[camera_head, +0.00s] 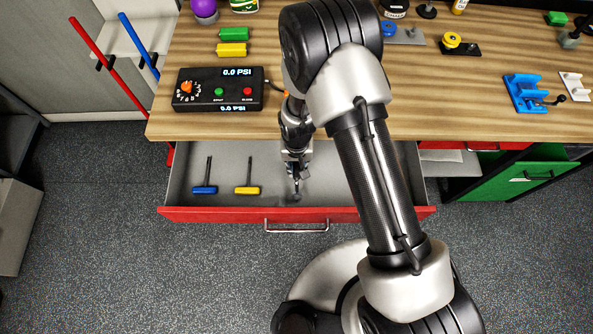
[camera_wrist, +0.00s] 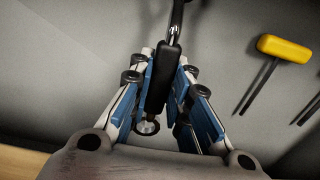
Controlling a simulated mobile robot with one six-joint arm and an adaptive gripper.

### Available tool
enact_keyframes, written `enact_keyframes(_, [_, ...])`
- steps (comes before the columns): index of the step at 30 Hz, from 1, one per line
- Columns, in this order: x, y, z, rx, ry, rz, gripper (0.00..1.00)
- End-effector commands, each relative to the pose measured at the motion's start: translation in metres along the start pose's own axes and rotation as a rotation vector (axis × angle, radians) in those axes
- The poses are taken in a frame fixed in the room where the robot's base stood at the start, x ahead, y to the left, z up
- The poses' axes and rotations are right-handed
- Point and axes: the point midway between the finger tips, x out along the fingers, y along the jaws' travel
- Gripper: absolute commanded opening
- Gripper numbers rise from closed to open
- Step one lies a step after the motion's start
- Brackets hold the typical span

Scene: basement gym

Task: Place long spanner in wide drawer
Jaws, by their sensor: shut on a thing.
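The wide drawer (camera_head: 230,214) with a red front and grey inside is pulled open below the wooden bench. My gripper (camera_head: 296,172) points down into its middle part and is partly hidden by my arm. In the wrist view my gripper (camera_wrist: 165,85) has its blue-padded fingers shut on the long spanner (camera_wrist: 163,78), which shows a black grip, a ring at the near end and a metal neck at the far end. The spanner's far end runs out of that view. In the head view only a small dark part shows, and I cannot tell if it touches the drawer floor.
A blue T-handle key (camera_head: 205,189) and a yellow T-handle key (camera_head: 247,189) lie in the drawer, left of my gripper. A black pressure box (camera_head: 218,90) stands on the bench (camera_head: 290,126) above.

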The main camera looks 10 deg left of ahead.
Motion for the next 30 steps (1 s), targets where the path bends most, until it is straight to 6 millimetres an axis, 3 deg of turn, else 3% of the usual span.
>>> enact_keyframes(9, [0.035,-0.001,0.0,0.001,0.0,0.0,0.0])
enact_keyframes(21, [0.04,-0.001,0.0,0.0,0.001,0.0,0.0])
enact_keyframes(22, [0.038,-0.001,0.0,0.0,0.0,0.0,0.19])
enact_keyframes(30, [0.038,-0.001,0.0,0.0,0.0,0.0,0.37])
